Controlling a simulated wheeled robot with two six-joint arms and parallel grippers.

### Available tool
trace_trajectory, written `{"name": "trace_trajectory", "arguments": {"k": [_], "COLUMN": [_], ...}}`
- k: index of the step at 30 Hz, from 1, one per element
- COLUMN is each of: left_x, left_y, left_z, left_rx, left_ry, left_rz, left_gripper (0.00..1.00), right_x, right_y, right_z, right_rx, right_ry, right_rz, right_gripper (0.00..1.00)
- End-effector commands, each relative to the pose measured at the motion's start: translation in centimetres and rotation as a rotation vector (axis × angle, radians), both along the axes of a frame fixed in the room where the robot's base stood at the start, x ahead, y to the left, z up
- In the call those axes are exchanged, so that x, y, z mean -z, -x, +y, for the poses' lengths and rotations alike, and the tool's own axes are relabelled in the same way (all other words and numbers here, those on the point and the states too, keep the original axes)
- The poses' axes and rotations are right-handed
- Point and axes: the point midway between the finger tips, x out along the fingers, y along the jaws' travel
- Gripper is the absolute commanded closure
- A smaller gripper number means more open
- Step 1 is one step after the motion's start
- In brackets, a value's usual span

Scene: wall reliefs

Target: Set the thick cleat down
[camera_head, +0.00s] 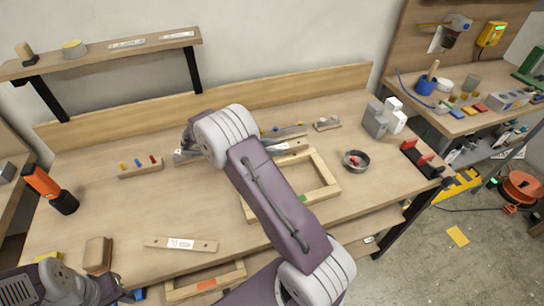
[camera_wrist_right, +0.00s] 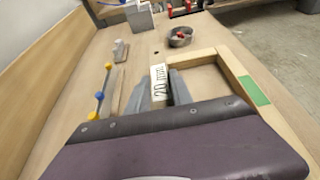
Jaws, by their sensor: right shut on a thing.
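The thick cleat (camera_wrist_right: 159,84) shows in the right wrist view as a pale strip with a white label reading 20, between my right gripper's two grey fingers. In the head view its labelled end (camera_head: 293,146) shows just right of my arm, by the back bar of a wooden frame (camera_head: 328,189). My right gripper (camera_head: 276,148) is shut on it, partly hidden by my arm. I cannot tell whether the cleat touches the frame or bench. Another labelled strip (camera_head: 180,244) lies at the bench front. My left arm shows at the lower left, its gripper out of view.
A round bowl (camera_head: 356,161) stands right of the frame, and grey blocks (camera_head: 378,120) stand behind it. A small rack with coloured pegs (camera_head: 140,168) and an orange-black tool (camera_head: 50,188) are at left. The bench (camera_head: 120,210) is clear between rack and front strip.

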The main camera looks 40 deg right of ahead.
Motion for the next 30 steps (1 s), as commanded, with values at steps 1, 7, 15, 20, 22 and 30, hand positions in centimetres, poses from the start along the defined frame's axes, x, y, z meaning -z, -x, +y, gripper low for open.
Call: {"name": "trace_trajectory", "arguments": {"k": [1, 7, 15, 20, 22, 30], "left_x": [0.0, 0.1, 0.5, 0.4, 0.4, 0.5], "left_y": [0.0, 0.0, 0.0, 0.0, 0.0, 0.0], "left_z": [0.0, 0.0, 0.0, 0.0, 0.0, 0.0], "left_rx": [0.0, 0.0, 0.0, 0.0, 0.0, 0.0], "left_ry": [0.0, 0.0, 0.0, 0.0, 0.0, 0.0], "left_rz": [0.0, 0.0, 0.0, 0.0, 0.0, 0.0], "left_gripper": [0.6, 0.6, 0.6, 0.6, 0.6, 0.6], "right_x": [0.4, 0.8, 4.6, 4.8, 4.8, 5.1], "right_y": [-0.7, -1.4, -1.3, -1.4, -1.4, -1.3], "right_z": [-0.1, -0.2, -0.2, -0.2, -0.2, -0.2], "right_rx": [0.0, 0.0, -0.001, 0.0, -0.001, -0.001], "right_ry": [0.001, 0.001, 0.001, 0.001, 0.001, 0.0], "right_rz": [-0.001, -0.001, 0.002, -0.002, -0.001, -0.001], "right_gripper": [1.0, 1.0, 1.0, 1.0, 1.0, 0.51]}}
